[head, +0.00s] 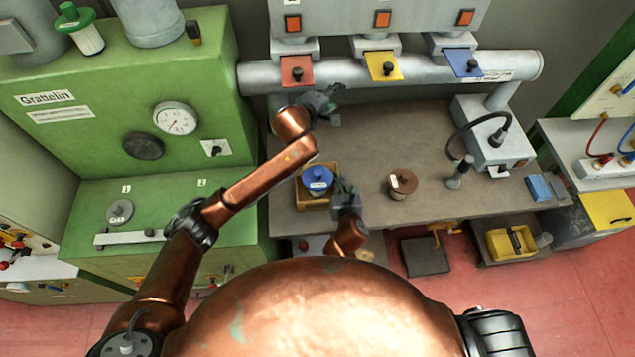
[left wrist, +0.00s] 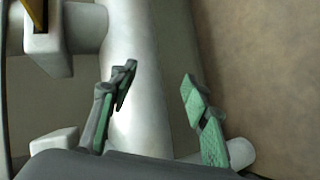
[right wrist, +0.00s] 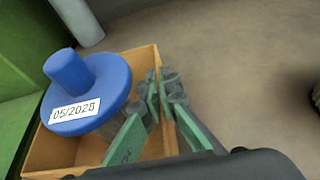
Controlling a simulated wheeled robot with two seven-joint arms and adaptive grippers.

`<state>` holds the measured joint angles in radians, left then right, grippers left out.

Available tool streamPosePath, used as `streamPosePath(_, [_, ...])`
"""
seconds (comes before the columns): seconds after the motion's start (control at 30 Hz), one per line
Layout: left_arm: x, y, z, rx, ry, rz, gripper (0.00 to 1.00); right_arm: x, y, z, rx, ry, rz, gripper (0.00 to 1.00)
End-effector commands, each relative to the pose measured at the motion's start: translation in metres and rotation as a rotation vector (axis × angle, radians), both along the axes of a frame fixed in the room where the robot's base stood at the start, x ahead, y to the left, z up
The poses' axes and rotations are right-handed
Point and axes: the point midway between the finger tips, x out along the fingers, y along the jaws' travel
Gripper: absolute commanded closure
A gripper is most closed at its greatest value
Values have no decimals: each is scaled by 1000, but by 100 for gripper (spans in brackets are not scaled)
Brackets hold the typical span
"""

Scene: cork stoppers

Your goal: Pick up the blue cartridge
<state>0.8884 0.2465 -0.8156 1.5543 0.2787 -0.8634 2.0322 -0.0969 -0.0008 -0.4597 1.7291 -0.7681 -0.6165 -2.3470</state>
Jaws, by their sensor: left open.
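The blue cartridge (head: 318,178) stands in a small wooden box (head: 304,206) on the grey bench. In the right wrist view the cartridge (right wrist: 92,95) shows a blue disc top with a knob and a white label "05/2028"; its lower part is mostly hidden. My right gripper (head: 346,186) is beside it, over the box's right side; in the right wrist view its fingertips (right wrist: 160,92) are close together, with the cartridge outside them to the left. My left gripper (head: 328,102) is open and empty beyond the cartridge, near the grey pipe (left wrist: 150,85).
A brown stopper (head: 402,184) stands on the bench (head: 430,140) to the right of the box. Red (head: 297,72), yellow (head: 383,66) and blue (head: 463,63) square tags line the pipe behind. A green machine (head: 85,100) stands at the left. A cable unit (head: 490,140) stands at right.

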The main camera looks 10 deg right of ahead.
Motion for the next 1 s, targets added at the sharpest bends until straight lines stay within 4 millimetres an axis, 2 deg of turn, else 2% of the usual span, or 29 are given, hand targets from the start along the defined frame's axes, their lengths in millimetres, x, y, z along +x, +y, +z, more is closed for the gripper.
streamPosePath(0.07, [-4, 3, -17, 72, 124, 15, 57, 0, 0, 0, 0, -1, 0, 100])
streamPosePath(0.17, [-21, 10, -40, 176, 290, 23, 57, 0, 0, 0, 0, 0, 1, 100])
streamPosePath(0.3, [-61, 18, -57, 317, 524, 29, 57, 0, 0, 0, 0, 0, 1, 100])
streamPosePath(0.5, [-120, 41, -58, 535, 772, 18, 57, 0, 0, 0, 0, 0, 0, 100])
streamPosePath(0.6, [-141, 52, -53, 615, 846, 10, 57, 0, 0, 0, 0, 0, 0, 100])
streamPosePath(0.77, [-157, 62, -51, 684, 902, 4, 57, 0, 0, 0, 0, 0, 0, 100])
streamPosePath(0.87, [-160, 64, -62, 695, 913, 3, 57, 0, 0, 0, 0, 0, 0, 100])
streamPosePath(1.0, [-159, 64, -87, 694, 912, 4, 57, 0, 0, 0, 0, 0, 0, 100])
